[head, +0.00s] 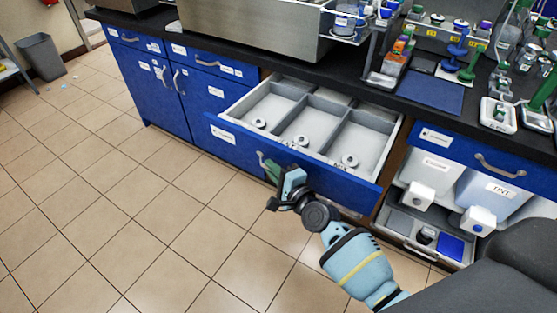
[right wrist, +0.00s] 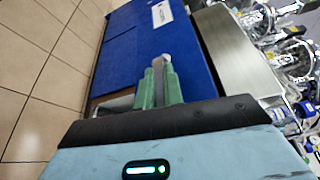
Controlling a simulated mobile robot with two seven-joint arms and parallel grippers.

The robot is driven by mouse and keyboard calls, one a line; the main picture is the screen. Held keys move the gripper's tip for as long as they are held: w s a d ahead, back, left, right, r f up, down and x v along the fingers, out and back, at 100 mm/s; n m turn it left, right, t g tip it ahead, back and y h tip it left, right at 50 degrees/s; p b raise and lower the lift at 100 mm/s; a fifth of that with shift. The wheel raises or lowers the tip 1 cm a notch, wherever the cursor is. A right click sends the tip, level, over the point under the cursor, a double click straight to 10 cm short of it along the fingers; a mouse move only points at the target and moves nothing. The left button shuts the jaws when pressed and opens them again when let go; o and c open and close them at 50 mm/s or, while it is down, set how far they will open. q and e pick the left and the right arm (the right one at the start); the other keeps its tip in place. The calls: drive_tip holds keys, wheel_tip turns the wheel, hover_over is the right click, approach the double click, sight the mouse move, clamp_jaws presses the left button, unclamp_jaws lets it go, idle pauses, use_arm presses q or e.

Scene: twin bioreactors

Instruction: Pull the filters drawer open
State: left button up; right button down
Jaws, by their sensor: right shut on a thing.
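The filters drawer (head: 350,185) has a blue front and stands well out from the bench in the head view. Its grey inside is split into compartments, with small white round items lying in them. Its label is too small to read. My right gripper (head: 270,168) is at the left part of the drawer front, shut on the drawer handle (head: 262,158). In the right wrist view the green fingers (right wrist: 159,85) close around the handle (right wrist: 158,62), against the blue drawer front (right wrist: 148,32). My left gripper is not in view.
Closed blue cabinets (head: 150,90) stand left of the drawer. To its right are white containers (head: 432,172) under another handled blue front (head: 470,153). The dark worktop (head: 350,79) above carries lab equipment.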

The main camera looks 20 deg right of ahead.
drive_tip(key=shift+s+a, duration=0.25)
drive_tip(key=shift+a, duration=0.05)
drive_tip(key=c, duration=1.5)
unclamp_jaws()
drive_tip(key=v, duration=0.7)
drive_tip(key=shift+s+d+r+p, duration=0.1)
drive_tip(key=shift+s+d+p, duration=0.05)
drive_tip(key=shift+s+p, duration=0.25)
